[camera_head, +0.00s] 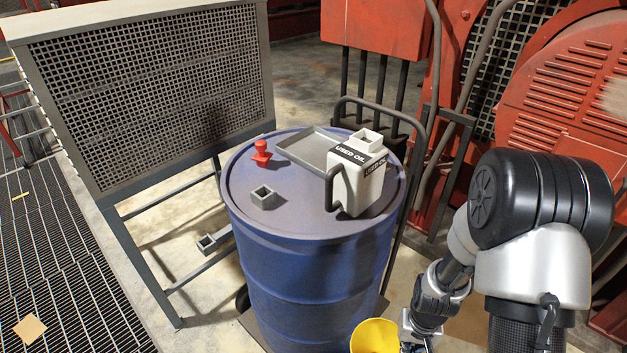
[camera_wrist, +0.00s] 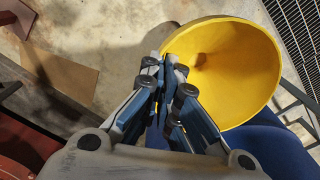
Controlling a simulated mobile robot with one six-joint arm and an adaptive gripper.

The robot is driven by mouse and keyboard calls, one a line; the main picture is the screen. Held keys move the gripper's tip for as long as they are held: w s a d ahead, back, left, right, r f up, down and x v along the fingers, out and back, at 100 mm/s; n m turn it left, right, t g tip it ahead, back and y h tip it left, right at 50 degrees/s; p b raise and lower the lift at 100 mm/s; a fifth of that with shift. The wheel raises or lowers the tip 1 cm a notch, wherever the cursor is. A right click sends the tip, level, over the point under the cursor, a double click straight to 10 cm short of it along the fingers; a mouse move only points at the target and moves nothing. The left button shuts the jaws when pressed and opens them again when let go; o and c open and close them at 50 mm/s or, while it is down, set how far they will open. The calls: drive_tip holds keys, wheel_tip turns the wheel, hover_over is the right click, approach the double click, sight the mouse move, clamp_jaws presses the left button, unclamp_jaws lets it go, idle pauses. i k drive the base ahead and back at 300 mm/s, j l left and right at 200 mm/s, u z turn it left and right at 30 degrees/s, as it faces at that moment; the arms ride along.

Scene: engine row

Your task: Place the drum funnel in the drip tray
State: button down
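The yellow drum funnel (camera_head: 374,337) is at the bottom of the head view, low beside the blue drum, cut off by the picture edge. In the wrist view the funnel (camera_wrist: 232,65) shows its wide mouth and dark inner hole. My gripper (camera_wrist: 167,66) is closed at the funnel's rim, with the rim between its fingertips. In the head view my gripper (camera_head: 412,343) is partly cut off. The grey drip tray (camera_head: 302,151) lies empty on top of the drum, toward the back. Its right end is partly hidden by the white oil can.
The white USED OIL can (camera_head: 365,184) stands on the blue drum (camera_head: 290,270), front right of the tray. A red plug (camera_head: 262,153) and a small grey square cup (camera_head: 265,197) are also on the lid. A mesh panel (camera_head: 150,90) stands left; a hand-truck frame rises behind.

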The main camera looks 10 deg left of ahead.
sight(320, 153)
drive_tip(key=i+l+u, duration=0.35)
drive_tip(key=l, duration=0.3)
drive_tip(key=i+l+u, duration=0.15)
drive_tip(key=l, duration=0.2)
drive_tip(key=i+l+u, duration=0.2)
drive_tip(key=l, duration=0.15)
drive_tip(key=i+l+u, duration=0.15)
drive_tip(key=l, duration=0.25)
drive_tip(key=i+l+u, duration=0.2)
drive_tip(key=l, duration=0.2)
drive_tip(key=k+j, duration=0.05)
drive_tip(key=k, duration=0.05)
